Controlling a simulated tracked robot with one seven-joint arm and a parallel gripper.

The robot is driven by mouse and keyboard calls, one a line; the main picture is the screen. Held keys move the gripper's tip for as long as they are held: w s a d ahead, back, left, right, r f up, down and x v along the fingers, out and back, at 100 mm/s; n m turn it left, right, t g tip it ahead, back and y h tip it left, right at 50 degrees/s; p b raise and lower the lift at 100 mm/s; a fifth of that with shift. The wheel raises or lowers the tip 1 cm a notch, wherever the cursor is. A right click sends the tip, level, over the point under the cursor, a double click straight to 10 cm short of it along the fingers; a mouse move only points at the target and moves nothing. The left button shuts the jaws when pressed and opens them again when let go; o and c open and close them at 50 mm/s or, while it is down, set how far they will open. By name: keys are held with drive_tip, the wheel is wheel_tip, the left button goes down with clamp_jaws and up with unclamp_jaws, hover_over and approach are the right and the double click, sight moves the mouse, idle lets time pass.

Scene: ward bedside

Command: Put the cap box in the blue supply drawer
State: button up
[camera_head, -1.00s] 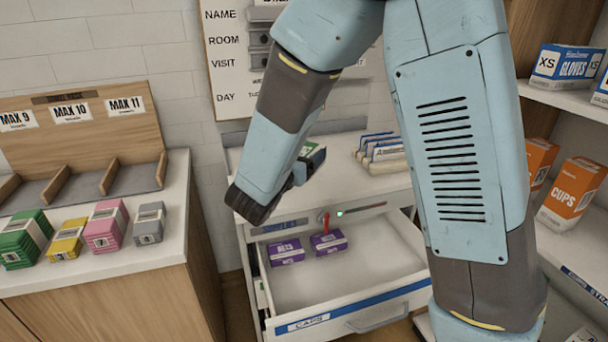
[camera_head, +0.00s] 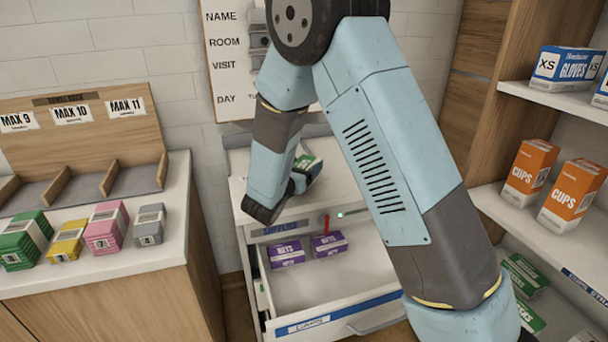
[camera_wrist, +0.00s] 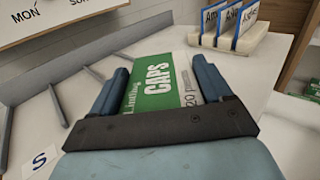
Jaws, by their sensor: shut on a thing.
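The cap box is green and white with "CAPS" on it. In the wrist view the cap box (camera_wrist: 158,85) sits between the two fingers of my gripper (camera_wrist: 160,88), which is shut on it. In the head view the cap box (camera_head: 305,162) shows partly behind my gripper (camera_head: 303,178), above the white cabinet's top. The drawer (camera_head: 335,318) is pulled open below, with a blue strip labelled "CAPS" on its front. Two purple boxes (camera_head: 286,253) (camera_head: 328,244) lie at the back of its white interior; my arm hides part of its right side.
A counter (camera_head: 95,275) at left holds green, yellow, pink and grey boxes before an empty wooden divider rack (camera_head: 85,150). A shelf (camera_head: 520,220) at right holds orange cups boxes. A rack of blue-edged cards (camera_wrist: 230,30) stands on the cabinet top. The drawer's front part is clear.

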drive_tip(key=shift+f, duration=1.25)
drive_tip(key=o, duration=1)
drive_tip(key=shift+s, duration=0.1)
drive_tip(key=v, duration=1.2)
drive_tip(key=shift+r, duration=0.1)
